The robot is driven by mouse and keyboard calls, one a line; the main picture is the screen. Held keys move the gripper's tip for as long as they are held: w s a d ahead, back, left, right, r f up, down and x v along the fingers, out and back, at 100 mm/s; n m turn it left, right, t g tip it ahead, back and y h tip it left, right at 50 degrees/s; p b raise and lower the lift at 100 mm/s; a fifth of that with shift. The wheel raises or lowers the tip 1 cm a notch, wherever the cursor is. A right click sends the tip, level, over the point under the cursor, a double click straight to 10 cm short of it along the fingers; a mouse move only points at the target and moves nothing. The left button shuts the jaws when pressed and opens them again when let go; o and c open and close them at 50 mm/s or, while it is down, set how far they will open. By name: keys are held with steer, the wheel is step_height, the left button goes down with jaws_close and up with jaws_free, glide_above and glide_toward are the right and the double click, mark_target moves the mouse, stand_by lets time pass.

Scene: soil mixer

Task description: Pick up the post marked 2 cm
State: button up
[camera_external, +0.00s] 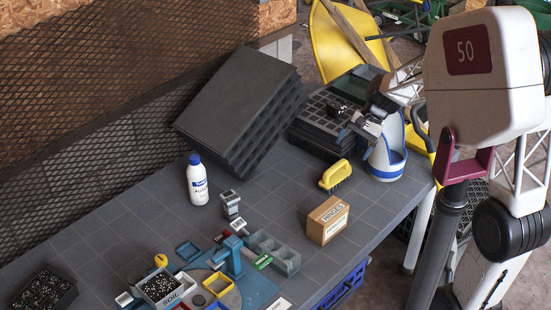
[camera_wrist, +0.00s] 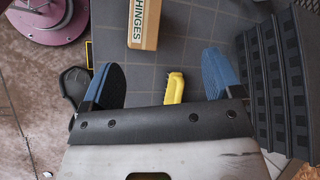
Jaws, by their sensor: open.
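No 2 cm marking is legible in either view, so I cannot tell which piece is the post. A small grey post-like piece with a pale top (camera_external: 231,200) stands on the table in front of the white bottle. Other small pieces with pale or coloured faces lie around the blue soil mixer (camera_external: 232,260). My gripper (camera_external: 347,120) is high over the table's far right end, well away from these pieces. In the wrist view, my gripper's blue fingers (camera_wrist: 162,75) are wide apart with nothing held. No post shows in that view.
A hinges box (camera_external: 328,220) and a yellow brush (camera_external: 336,175) stand at the right of the table. A white bottle (camera_external: 197,180), black crates (camera_external: 238,110), a soil tray (camera_external: 160,287) and a dark bin (camera_external: 44,290) also stand there. Left-middle tabletop is clear.

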steer(key=w+a+f+m+g+y, duration=0.1)
steer(key=w+a+f, duration=0.25)
steer(key=a, duration=0.45)
steer(key=w+a+f+m+g+y, duration=0.2)
steer(key=w+a+f, duration=0.1)
steer(key=a+f, duration=0.3)
steer(key=m+g+y, duration=0.1)
steer(key=m+y, duration=0.1)
steer(key=m, duration=0.2)
glide_toward(230, 201)
steer(key=f, duration=0.1)
steer(key=w+a+f, duration=0.1)
steer(key=a+f, duration=0.1)
steer(key=shift+w+f, duration=0.15)
steer(key=shift+w, duration=0.2)
steer(key=shift+x, duration=1.3)
steer(key=shift+x, duration=2.65)
steer(key=shift+s+d, duration=0.1)
steer(key=shift+d, duration=0.05)
